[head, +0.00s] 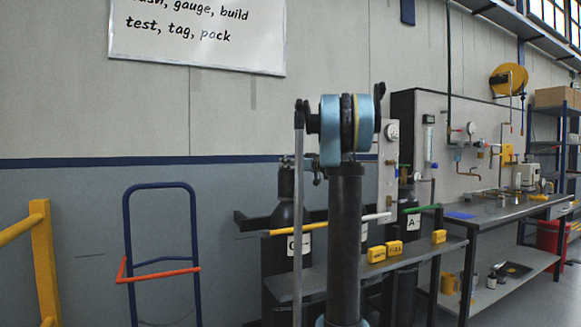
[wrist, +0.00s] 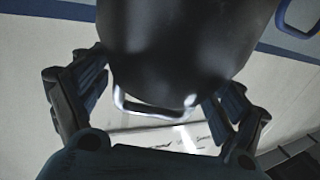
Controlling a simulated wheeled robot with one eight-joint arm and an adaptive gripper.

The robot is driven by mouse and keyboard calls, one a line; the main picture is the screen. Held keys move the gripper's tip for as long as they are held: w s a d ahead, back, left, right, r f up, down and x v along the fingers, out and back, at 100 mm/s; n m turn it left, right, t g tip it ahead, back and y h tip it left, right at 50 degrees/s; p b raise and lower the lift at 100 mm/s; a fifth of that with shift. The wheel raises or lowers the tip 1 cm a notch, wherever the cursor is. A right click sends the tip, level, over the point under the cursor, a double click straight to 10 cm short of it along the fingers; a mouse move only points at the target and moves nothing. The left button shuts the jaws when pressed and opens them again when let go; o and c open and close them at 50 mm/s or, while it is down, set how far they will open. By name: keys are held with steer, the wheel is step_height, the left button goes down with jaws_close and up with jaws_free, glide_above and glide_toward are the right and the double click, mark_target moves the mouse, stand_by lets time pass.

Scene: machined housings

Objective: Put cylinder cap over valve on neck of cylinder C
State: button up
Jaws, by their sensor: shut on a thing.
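A dark rounded object, which looks like the cylinder cap (wrist: 175,45), fills the upper middle of the wrist view. My gripper (wrist: 155,90) is shut on it, one finger on each side. A shiny metal loop shows at its lower edge; I cannot tell whether it belongs to the cap. In the head view, dark cylinder C (head: 284,188) stands against the wall, left of my arm column, its label partly covered by my arm. Its valve (head: 288,163) shows at the neck, bare and partly hidden. I cannot make out my gripper or the cap in the head view.
Cylinder A (head: 409,196) stands right of my arm. A bench (head: 340,277) with yellow blocks (head: 394,248) lies in front of the cylinders. A blue hand truck (head: 127,235) and yellow railing (head: 43,262) are at left. A workbench (head: 480,220) is at right.

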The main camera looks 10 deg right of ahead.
steer(key=shift+f, duration=0.15)
steer(key=o, duration=1.8)
steer(key=shift+o, duration=0.2)
steer(key=shift+f, duration=0.1)
steer(key=v, duration=1.2)
